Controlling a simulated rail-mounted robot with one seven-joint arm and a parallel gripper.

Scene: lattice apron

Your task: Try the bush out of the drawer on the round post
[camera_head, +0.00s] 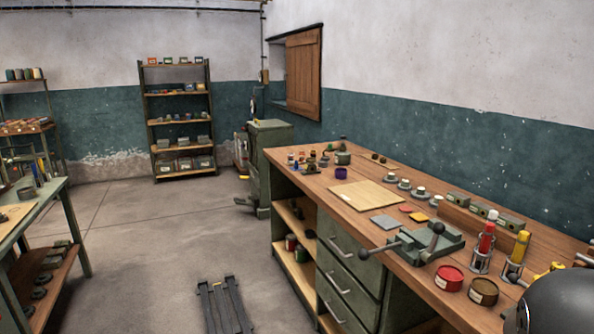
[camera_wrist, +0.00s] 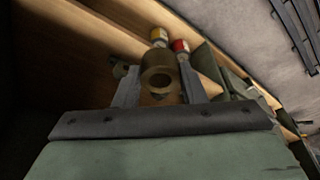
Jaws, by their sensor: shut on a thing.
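In the wrist view my gripper (camera_wrist: 158,88) is shut on a brownish-yellow bush (camera_wrist: 158,62), a short ring with a round hole facing the camera. One finger is on each side of it. The head view does not show the gripper or the bush. In the head view the drawer unit (camera_head: 349,262) under the workbench has several green drawers with bar handles, and they look shut. I cannot pick out the round post for certain. Small pale upright pieces on grey discs (camera_head: 404,184) stand along the bench, too small to make out.
The workbench top (camera_head: 310,165) carries a pale board (camera_head: 364,195), a green vice-like fixture (camera_head: 425,242), red (camera_head: 449,278) and brown (camera_head: 483,291) tins, and red and yellow bottles in holders. The wrist view shows wooden shelving (camera_wrist: 70,45) with two small containers behind the bush. The floor (camera_head: 170,240) is mostly clear.

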